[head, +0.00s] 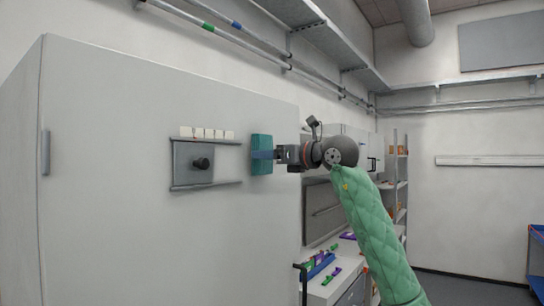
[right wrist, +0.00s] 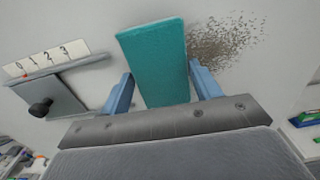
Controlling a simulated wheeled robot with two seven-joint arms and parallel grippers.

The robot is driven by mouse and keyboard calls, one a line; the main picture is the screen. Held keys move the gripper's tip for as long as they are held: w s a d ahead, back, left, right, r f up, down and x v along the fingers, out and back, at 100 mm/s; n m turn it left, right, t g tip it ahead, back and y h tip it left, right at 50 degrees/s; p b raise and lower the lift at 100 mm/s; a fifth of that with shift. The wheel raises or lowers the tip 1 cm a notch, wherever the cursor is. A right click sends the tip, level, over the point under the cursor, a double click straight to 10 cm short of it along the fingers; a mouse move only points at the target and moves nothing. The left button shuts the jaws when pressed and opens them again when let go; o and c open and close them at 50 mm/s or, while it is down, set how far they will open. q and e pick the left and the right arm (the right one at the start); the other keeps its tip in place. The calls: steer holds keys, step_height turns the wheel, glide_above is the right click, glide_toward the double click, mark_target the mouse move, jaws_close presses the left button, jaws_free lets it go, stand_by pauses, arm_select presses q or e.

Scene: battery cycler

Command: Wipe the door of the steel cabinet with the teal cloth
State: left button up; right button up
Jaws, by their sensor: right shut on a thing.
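The steel cabinet's pale grey door (head: 105,150) fills the left of the head view, with a handle near its left edge. My right gripper (head: 263,155) is shut on the teal cloth (head: 261,141), a thick block-like pad, at the right part of the door. In the right wrist view the cloth (right wrist: 155,55) stands out between the two blue fingers of the gripper (right wrist: 160,78). A brown speckled patch (right wrist: 225,38) shows on the door just right of the cloth. I cannot tell whether the cloth touches the door. My left gripper is not in view.
A small panel with a black knob (head: 201,163) and numbered white labels (head: 207,133) sits on the door left of the cloth, between two rails. A bench with coloured items (head: 322,265) stands low right of the cabinet. Pipes and a shelf (head: 330,50) run above.

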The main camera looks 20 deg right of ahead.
steer(key=shift+w+a, duration=0.35)
steer(key=shift+w, duration=0.1)
stand_by(0.3)
steer(key=shift+d, duration=0.1)
steer(key=w+d, duration=0.4)
steer(key=d, duration=0.1)
steer(key=shift+w+d, duration=0.25)
steer(key=shift+w, duration=0.05)
stand_by(0.6)
steer(key=shift+d, duration=0.1)
